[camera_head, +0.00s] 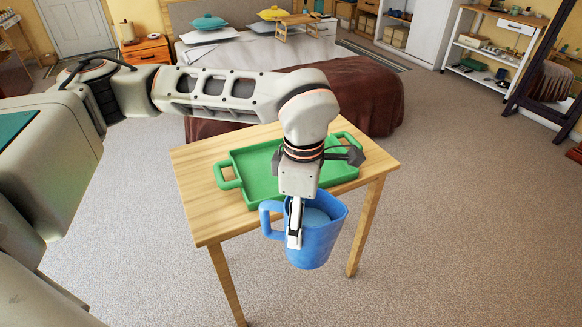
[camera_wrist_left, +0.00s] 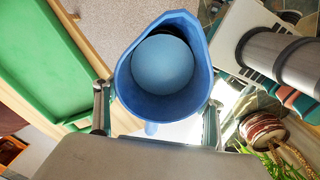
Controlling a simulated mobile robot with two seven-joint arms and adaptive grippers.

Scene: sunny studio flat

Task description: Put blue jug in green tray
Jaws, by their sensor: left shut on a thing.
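The blue jug (camera_head: 322,243) hangs upright in my left gripper (camera_head: 294,228), in front of the table's near edge in the head view. Its handle points left. In the left wrist view I look down into the open jug (camera_wrist_left: 128,85), with the two fingers of my left gripper (camera_wrist_left: 157,113) at its sides. A paler blue round area shows inside the jug. The green tray (camera_head: 257,180) lies on the table behind the jug, with a handle at each end. My left wrist covers part of it. The tray also shows at the left of the wrist view (camera_wrist_left: 40,65). My right gripper is out of view.
The wooden table (camera_head: 200,220) has bare top left of the tray and along its front edge. A bed with a brown blanket (camera_head: 370,95) stands right behind it. Carpet is open at the right.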

